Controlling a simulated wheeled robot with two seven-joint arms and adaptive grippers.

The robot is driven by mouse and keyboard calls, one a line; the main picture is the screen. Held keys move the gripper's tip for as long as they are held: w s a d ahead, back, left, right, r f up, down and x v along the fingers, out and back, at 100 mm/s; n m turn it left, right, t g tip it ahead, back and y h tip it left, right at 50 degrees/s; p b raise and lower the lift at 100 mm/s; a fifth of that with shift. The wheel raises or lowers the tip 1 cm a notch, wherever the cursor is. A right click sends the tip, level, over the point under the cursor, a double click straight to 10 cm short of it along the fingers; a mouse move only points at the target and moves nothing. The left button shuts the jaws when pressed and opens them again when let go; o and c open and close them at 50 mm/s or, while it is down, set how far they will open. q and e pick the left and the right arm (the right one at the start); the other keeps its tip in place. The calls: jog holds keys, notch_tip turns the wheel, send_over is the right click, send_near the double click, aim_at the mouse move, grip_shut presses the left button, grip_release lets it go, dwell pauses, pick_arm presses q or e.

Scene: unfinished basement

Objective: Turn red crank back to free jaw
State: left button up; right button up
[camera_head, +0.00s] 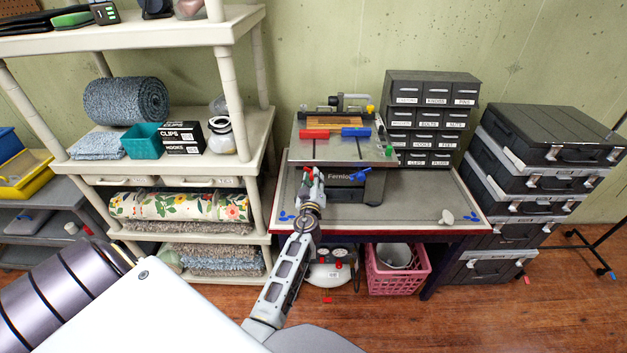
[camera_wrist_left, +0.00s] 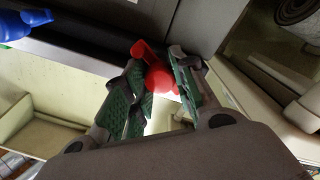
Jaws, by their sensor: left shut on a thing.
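My left gripper (camera_head: 312,181) reaches from below to the front left of the grey bench machine (camera_head: 345,187). In the left wrist view the red crank (camera_wrist_left: 158,78) sits between the green-padded fingers (camera_wrist_left: 160,92), which are shut on it. In the head view the fingers mostly hide the crank. A blue crank (camera_head: 359,174) is on the machine's front to the right; it also shows in the left wrist view (camera_wrist_left: 22,24). On the machine's top, a red block (camera_head: 314,134) and a blue block (camera_head: 356,132) lie at the front of a wooden piece (camera_head: 337,124). My right gripper is not in view.
A drawer cabinet (camera_head: 430,117) stands behind. Cream shelves (camera_head: 262,140) are close on the left; stacked black cases (camera_head: 540,180) stand right. A pink basket (camera_head: 398,282) is below.

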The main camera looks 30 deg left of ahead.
pick_arm(q)
jog(key=shift+m+b, duration=0.35)
jog(key=shift+m, duration=0.45)
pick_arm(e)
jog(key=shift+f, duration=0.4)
pick_arm(q)
jog(key=shift+d+f+m+g+y, duration=0.1)
jog(key=shift+m+g+y, duration=0.25)
jog(key=shift+m, duration=6.05)
jog(key=shift+d+m+g+y, duration=0.1)
jog(key=shift+m+g+y, duration=0.2)
jog(key=shift+m, duration=6.1)
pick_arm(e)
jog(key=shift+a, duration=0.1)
